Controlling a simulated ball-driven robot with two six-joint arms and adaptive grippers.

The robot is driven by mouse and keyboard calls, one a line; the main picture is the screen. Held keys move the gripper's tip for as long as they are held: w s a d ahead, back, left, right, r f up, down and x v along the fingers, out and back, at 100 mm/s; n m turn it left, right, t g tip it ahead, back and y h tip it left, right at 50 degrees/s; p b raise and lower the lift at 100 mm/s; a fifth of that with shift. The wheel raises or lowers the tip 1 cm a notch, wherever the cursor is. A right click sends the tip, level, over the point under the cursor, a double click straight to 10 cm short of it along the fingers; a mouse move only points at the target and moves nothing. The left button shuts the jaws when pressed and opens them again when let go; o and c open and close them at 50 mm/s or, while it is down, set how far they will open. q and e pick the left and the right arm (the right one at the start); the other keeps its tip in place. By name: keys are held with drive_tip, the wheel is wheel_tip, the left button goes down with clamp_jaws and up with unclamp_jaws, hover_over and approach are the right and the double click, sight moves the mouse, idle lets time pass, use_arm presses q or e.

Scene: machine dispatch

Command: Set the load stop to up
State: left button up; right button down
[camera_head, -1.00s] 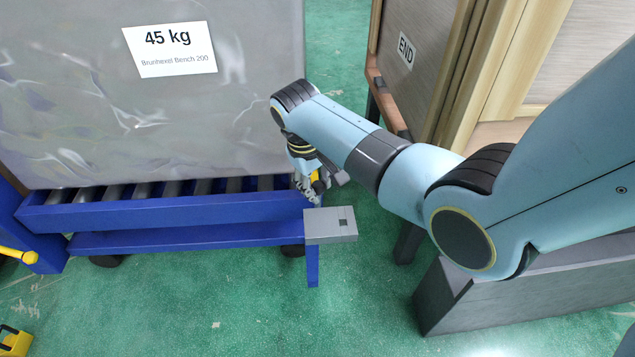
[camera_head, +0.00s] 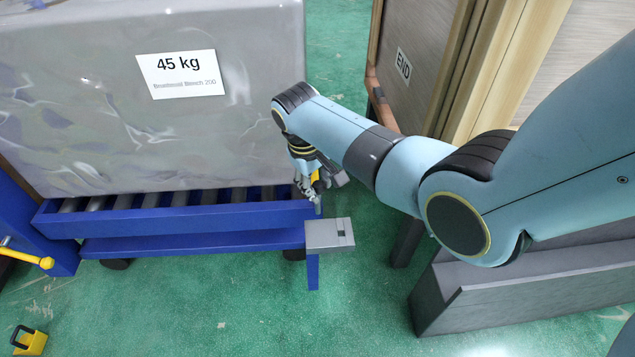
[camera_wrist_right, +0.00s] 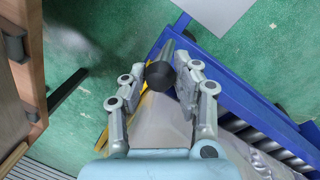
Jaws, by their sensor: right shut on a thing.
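My right gripper (camera_head: 312,203) is at the right end of the blue roller cart (camera_head: 190,222), in front of the grey wrapped load (camera_head: 180,120). In the right wrist view, the gripper's fingers (camera_wrist_right: 158,78) are shut on a dark round-ended handle (camera_wrist_right: 160,74), which I take to be that of the load stop. A yellow part (camera_wrist_right: 146,104) shows below the handle, partly hidden by the fingers. In the head view the fingers hide most of the handle, so whether the stop is up or down I cannot tell. My left gripper is out of view.
A grey block (camera_head: 330,234) sits at the cart's right corner. A wooden cabinet marked END (camera_head: 403,64) stands behind my right arm. A yellow lever (camera_head: 32,260) shows at far left, and a yellow padlock-like object (camera_head: 30,341) lies on the green floor.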

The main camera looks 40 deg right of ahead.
drive_tip(key=shift+w+r, duration=0.2)
drive_tip(key=shift+r, duration=0.05)
drive_tip(key=c, duration=1.1)
unclamp_jaws()
drive_tip(key=shift+s+r, duration=0.1)
drive_tip(key=shift+c, duration=0.2)
drive_tip(key=shift+o, duration=1)
wheel_tip(320, 180, up, 12)
drive_tip(key=a, duration=0.2)
drive_tip(key=shift+a+f, duration=0.15)
drive_tip(key=shift+f, duration=0.1)
drive_tip(key=shift+s, duration=0.1)
